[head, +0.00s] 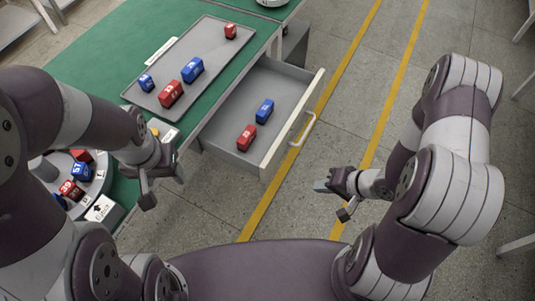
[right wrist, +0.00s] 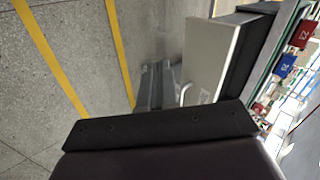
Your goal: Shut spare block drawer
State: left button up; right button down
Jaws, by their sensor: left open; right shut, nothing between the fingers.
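The spare block drawer (head: 222,128) stands pulled out from the green bench in the head view. A blue block (head: 264,111) and a red block (head: 246,137) lie inside it. Its front carries a pale bar handle (head: 303,129); the front panel (right wrist: 207,58) and handle (right wrist: 184,94) also show in the right wrist view. My right gripper (head: 333,199) is shut and empty, in front of the drawer and apart from the handle. My left gripper (head: 162,189) is open and empty by the bench edge, left of the drawer.
A grey tray (head: 213,40) with several red and blue blocks lies on the green bench (head: 105,58). A round holder (head: 98,183) with more blocks is at the left, partly hidden by my left arm. Open floor with yellow lines (head: 400,75) lies right of the drawer.

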jog(key=w+a+r+y, duration=0.1)
jog(key=r, duration=0.1)
jog(key=m+b, duration=0.2)
jog(key=b, duration=0.1)
send_near(268, 174)
jog(key=shift+t, duration=0.4)
jog(key=a+f, duration=0.1)
jog(key=f, duration=0.2)
jog(key=w+a+f, duration=0.1)
jog(key=shift+w+a+f, duration=0.1)
jog(key=shift+a+f, duration=0.2)
jog(key=shift+a, duration=0.05)
pick_arm(q)
jog(key=shift+s+a+f, duration=0.1)
jog(key=shift+s+f, duration=0.15)
jog(key=shift+f, duration=0.3)
jog(key=shift+s+a+f, duration=0.1)
jog(key=shift+s+f, duration=0.1)
jog(key=shift+f, duration=0.35)
pick_arm(e)
jog(key=shift+w+a, duration=0.3)
jog(key=shift+a, duration=0.15)
